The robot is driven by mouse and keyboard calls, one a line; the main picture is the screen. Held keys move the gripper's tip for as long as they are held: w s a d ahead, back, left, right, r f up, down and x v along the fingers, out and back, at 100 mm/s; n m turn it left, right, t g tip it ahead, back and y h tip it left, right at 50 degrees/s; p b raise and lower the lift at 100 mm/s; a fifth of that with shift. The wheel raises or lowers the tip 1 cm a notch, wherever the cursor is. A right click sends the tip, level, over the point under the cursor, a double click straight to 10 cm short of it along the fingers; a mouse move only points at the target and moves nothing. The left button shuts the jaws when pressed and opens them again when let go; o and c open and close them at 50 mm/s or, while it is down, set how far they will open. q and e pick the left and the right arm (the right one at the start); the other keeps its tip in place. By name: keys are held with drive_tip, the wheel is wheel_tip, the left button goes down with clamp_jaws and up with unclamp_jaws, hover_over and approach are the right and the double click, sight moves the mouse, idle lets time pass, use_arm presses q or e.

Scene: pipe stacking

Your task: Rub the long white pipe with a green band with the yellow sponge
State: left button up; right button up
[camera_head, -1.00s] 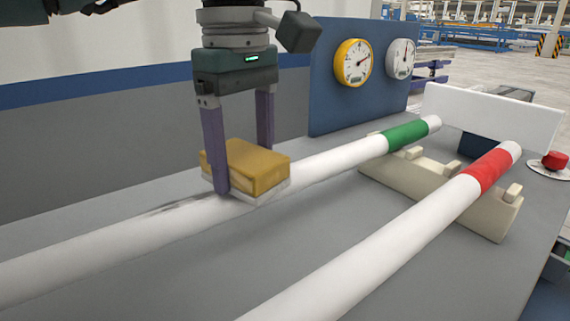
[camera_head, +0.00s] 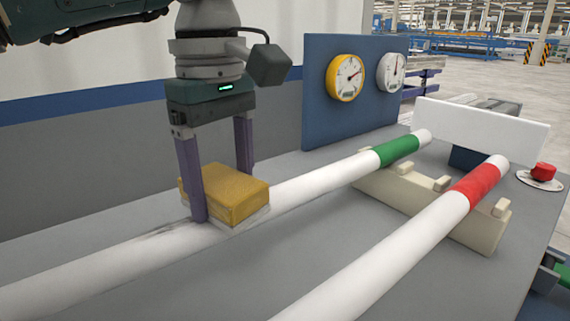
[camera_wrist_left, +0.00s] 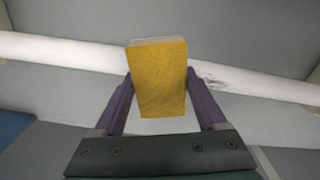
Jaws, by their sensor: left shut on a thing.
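The long white pipe with a green band (camera_head: 300,183) runs from the lower left to the upper right in the head view. A dark grey smudge (camera_head: 172,236) marks it just left of the sponge, and the smudge also shows in the left wrist view (camera_wrist_left: 212,80). My left gripper (camera_head: 222,197) is shut on the yellow sponge (camera_head: 238,194), one finger on each side. The sponge's pale underside rests on or just over the pipe; the exact contact is hidden. In the left wrist view the sponge (camera_wrist_left: 158,80) covers part of the pipe. My right gripper is not in view.
A second white pipe with a red band (camera_head: 400,245) lies to the right. Both pipes rest on a cream notched holder (camera_head: 400,192). A blue panel with two gauges (camera_head: 318,115), a white board (camera_head: 490,128) and a red button (camera_head: 543,171) stand beyond. The grey bench between the pipes is clear.

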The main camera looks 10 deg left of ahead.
sight(128, 246)
use_arm(q)
drive_tip(key=shift+s+a+r+p, duration=0.1)
drive_tip(key=shift+s+a+p, duration=0.35)
drive_tip(key=shift+s+p, duration=0.1)
drive_tip(key=shift+s+a+f+p, duration=0.2)
drive_tip(key=shift+s+a+p, duration=0.3)
drive_tip(key=shift+s+a, duration=0.3)
drive_tip(key=shift+s+a+r+p, duration=0.1)
drive_tip(key=shift+s+a+p, duration=0.15)
drive_tip(key=shift+s+p, duration=0.1)
drive_tip(key=shift+s+a+p, duration=0.8)
drive_tip(key=shift+s+a, duration=0.8)
drive_tip(key=shift+s, duration=0.3)
drive_tip(key=shift+s+a, duration=0.45)
drive_tip(key=shift+s, duration=0.15)
wheel_tip(128, 246, up, 5)
drive_tip(key=p, duration=0.4)
drive_tip(key=shift+r, duration=0.55)
